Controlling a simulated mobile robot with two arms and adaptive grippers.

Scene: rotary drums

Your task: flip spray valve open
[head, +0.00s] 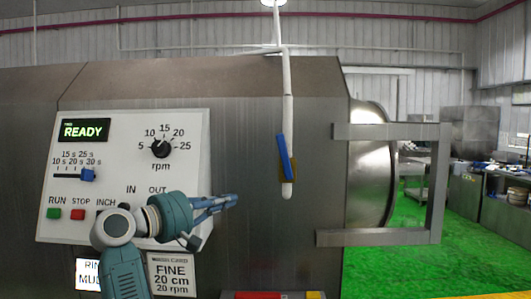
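The spray valve has a long blue lever (283,157) and a brass-coloured body (292,171) on a white pipe (289,100) that hangs down the front of the steel drum housing. The lever lies nearly along the pipe, its upper end leaning slightly left. The pipe's short outlet shows just below the valve. My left gripper (234,200) points right, in front of the housing, left of the valve and a little lower, apart from it. Its fingers are seen from the side, and their gap cannot be made out. My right gripper is not in view.
A control panel (190,135) with a READY display, rpm knob (161,149), blue slider (88,174) and buttons is behind my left arm. A steel bracket frame (437,190) sticks out at right beside the drum's round end (372,170). Green floor and benches lie beyond.

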